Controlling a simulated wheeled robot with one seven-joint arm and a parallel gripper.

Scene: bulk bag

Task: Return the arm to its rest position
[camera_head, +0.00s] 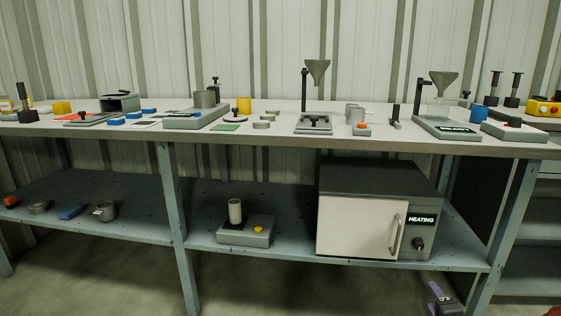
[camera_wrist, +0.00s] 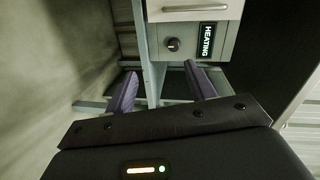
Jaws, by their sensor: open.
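My gripper (camera_wrist: 160,72) shows in the wrist view with its two purple fingers spread apart and nothing between them. A small purple and dark part of my gripper (camera_head: 440,298) shows at the bottom right of the head view, low in front of the bench and below the oven's right end. Most of my arm is out of view. The oven (camera_head: 360,225) is a grey box with a white door, shut, on the lower shelf. Its display reads HEATING, and its front also shows in the wrist view (camera_wrist: 190,45), beyond the fingers.
The bench top (camera_head: 270,138) holds stands with funnels, cups, blocks and flat plates. Bench legs (camera_head: 186,270) stand at the front. The floor before the bench looks clear.

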